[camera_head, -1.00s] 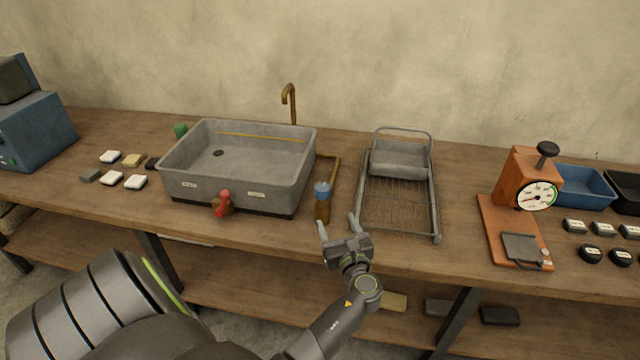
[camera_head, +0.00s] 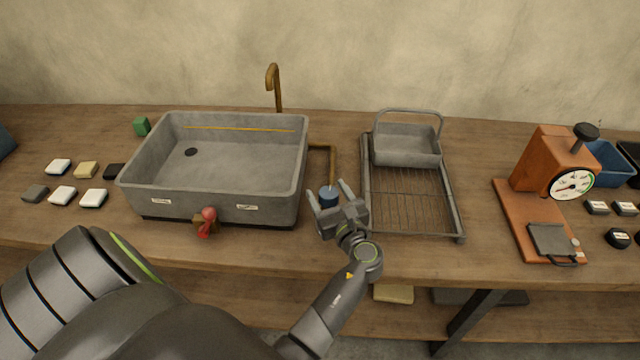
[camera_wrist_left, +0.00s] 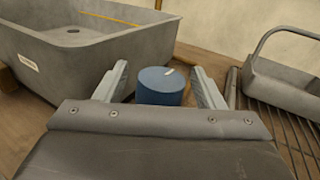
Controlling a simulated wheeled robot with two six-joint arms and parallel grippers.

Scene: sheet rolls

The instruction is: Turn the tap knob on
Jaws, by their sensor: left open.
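The tap knob is a blue round cap (camera_head: 328,194) on a post at the right of the sink, with a brass pipe (camera_head: 332,160) running behind it. My left gripper (camera_head: 327,189) is open, with one finger on each side of the knob. In the left wrist view gaps show between the fingers (camera_wrist_left: 159,72) and the knob. The brass spout (camera_head: 272,82) rises behind the sink. The post below the knob is hidden by the gripper. My right gripper is not in view.
The grey sink (camera_head: 215,204) is left of the gripper. A red-handled valve (camera_head: 208,222) sits at its front. A wire rack (camera_head: 410,202) with a grey tray (camera_head: 406,145) stands close on the right. An orange dial scale (camera_head: 545,165) is farther right.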

